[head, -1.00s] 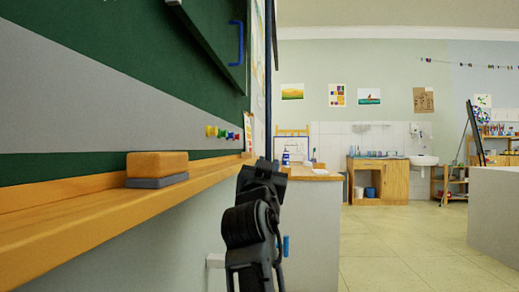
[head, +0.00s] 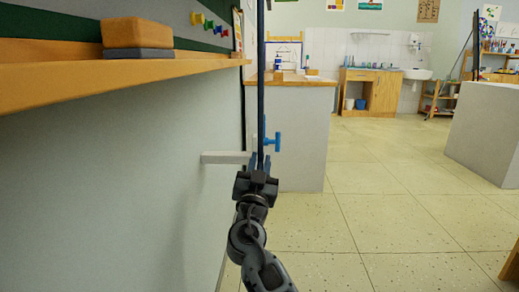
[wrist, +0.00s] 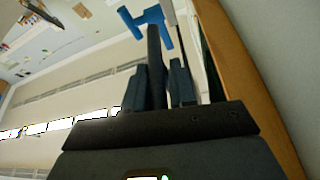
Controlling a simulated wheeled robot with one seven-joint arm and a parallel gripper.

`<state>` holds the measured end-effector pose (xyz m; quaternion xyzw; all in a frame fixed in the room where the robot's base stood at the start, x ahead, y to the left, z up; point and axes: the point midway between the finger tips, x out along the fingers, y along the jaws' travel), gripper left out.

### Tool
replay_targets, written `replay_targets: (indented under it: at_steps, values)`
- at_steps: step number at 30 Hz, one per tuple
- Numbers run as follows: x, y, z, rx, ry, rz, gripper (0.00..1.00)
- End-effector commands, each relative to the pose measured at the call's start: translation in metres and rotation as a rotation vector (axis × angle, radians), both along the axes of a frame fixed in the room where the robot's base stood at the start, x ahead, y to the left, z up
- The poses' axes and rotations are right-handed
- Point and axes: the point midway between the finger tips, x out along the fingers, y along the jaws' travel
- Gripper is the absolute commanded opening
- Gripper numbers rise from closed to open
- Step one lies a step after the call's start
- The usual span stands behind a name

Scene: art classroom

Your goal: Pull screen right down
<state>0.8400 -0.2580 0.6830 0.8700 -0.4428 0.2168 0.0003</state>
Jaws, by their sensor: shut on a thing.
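A thin dark vertical strip (head: 261,75), which looks like the right screen seen edge-on, hangs from above the picture's top edge. My gripper (head: 259,163) is at its lower end, well below the board ledge, with its fingers closed on it. In the wrist view the dark strip (wrist: 155,58) stands between my two fingers (wrist: 166,84). The screen's face and its upper end are hidden or out of view.
A grey bracket (head: 225,157) juts from the wall beside my gripper. A blue T-shaped handle (head: 272,142) is close by. The wooden ledge (head: 130,73) carries an eraser (head: 137,33).

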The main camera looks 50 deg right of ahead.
Motion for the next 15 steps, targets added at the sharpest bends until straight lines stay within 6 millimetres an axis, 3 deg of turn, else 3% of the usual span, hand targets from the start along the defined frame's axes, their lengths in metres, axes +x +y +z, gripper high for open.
replay_targets:
  at_steps: [1, 12, 13, 15]
  values:
    - [-0.0061, -0.0079, -0.0028, 0.006, -0.004, -0.022, 0.0]
    - [-0.0058, -0.0076, -0.0079, 0.008, -0.001, -0.02, 0.0]
    - [-0.0058, -0.0076, -0.0081, 0.008, -0.001, -0.02, 0.26]
    - [-0.0054, -0.0074, -0.0083, 0.008, 0.0, -0.019, 0.33]
